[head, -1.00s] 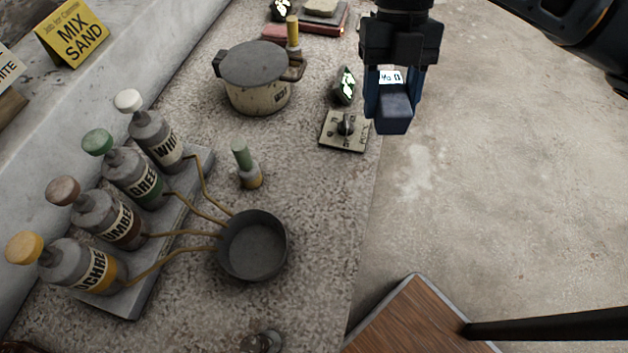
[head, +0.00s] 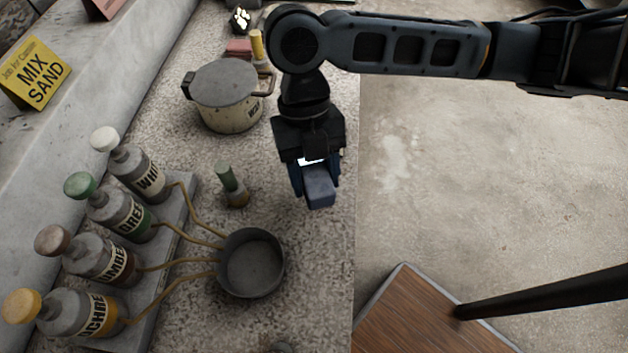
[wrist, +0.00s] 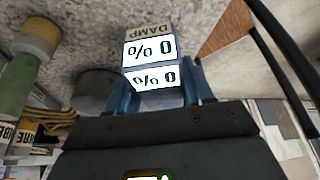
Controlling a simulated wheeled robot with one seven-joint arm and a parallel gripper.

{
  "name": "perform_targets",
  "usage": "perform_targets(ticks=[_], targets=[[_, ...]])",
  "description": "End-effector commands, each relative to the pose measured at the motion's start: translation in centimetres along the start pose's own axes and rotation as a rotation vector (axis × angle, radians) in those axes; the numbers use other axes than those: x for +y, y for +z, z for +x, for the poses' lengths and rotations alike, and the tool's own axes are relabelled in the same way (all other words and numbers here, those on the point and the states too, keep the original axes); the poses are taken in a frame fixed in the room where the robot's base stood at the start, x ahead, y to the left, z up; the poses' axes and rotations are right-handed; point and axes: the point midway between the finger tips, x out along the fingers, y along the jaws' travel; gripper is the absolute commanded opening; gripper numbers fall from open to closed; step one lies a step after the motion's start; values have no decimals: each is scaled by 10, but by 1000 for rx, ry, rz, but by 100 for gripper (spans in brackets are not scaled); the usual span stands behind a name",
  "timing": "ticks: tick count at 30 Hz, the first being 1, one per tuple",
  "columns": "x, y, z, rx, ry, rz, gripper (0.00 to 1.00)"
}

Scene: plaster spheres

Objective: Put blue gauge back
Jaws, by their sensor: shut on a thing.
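My gripper (head: 312,180) is shut on the blue gauge (head: 320,188) and holds it above the speckled counter, near its right edge. In the wrist view the gauge (wrist: 148,60) sits between the blue fingers of my gripper (wrist: 160,85). Its lit white display reads "0 %" upside down, and a tan face reads DAMP. The gauge's lower end points down toward the counter in the head view.
A grey bowl (head: 251,264) and a green-capped bottle (head: 231,184) stand left of my gripper. A lidded pot (head: 226,94) stands behind. Labelled bottles (head: 118,203) line a rack at left. A wooden-topped surface (head: 425,318) lies at lower right.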

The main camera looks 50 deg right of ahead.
Motion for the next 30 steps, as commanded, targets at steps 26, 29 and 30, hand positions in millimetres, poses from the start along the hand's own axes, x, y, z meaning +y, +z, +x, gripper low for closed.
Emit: perform_targets(ticks=[26,29,30], targets=[[1,17,41,0,0,0,61],[1,17,40,0,0,0,70],[1,17,40,0,0,1,74]])
